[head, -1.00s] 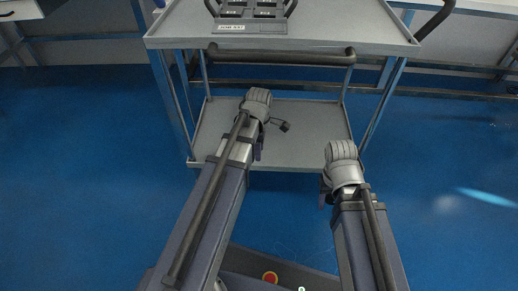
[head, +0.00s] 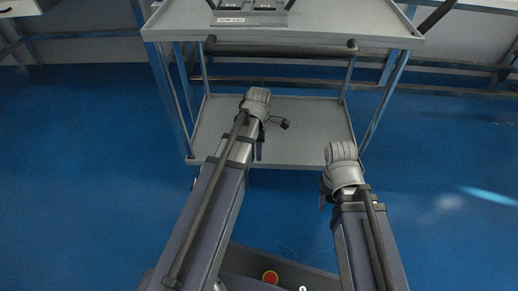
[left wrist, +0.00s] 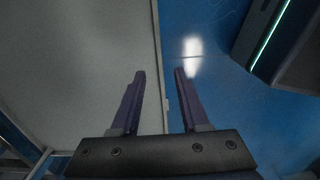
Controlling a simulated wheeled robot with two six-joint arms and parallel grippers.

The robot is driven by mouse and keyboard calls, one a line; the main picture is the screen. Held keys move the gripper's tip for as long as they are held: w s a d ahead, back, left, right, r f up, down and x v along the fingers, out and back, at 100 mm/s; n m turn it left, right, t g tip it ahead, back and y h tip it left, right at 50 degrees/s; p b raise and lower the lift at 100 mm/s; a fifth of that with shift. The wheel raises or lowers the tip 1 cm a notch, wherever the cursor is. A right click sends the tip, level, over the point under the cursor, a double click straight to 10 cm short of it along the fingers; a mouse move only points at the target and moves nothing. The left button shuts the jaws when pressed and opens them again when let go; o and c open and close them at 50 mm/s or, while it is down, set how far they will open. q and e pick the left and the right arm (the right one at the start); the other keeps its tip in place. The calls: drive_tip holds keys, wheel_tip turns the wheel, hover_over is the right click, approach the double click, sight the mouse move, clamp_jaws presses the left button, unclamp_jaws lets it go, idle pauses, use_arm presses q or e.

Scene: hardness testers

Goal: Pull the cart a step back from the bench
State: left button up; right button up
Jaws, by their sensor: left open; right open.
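The grey two-shelf cart stands ahead of me in the head view, with its top shelf (head: 330,25) at the top edge of the picture and its lower shelf (head: 305,130) near the floor. Its dark handle bar (head: 280,47) runs across its near side. My left gripper (head: 259,151) points down beyond the arm, mostly hidden by the wrist. In the left wrist view its fingers (left wrist: 159,75) are apart and empty, and a grey cart panel (left wrist: 85,70) shows with its edge between them. My right gripper (head: 324,190) points down, right of the left one, partly hidden by its wrist. Neither touches the handle.
A dark device (head: 250,12) with a label sits on the cart's top shelf. Bench framing (head: 460,88) runs behind the cart. The blue floor (head: 90,190) is clear to the left and right of the cart.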

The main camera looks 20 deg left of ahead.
sight(259, 163)
use_arm(q)
wheel_tip(259, 163, down, 6)
drive_tip(key=b, duration=0.5)
drive_tip(key=shift+r, duration=0.1)
clamp_jaws()
idle(1.1)
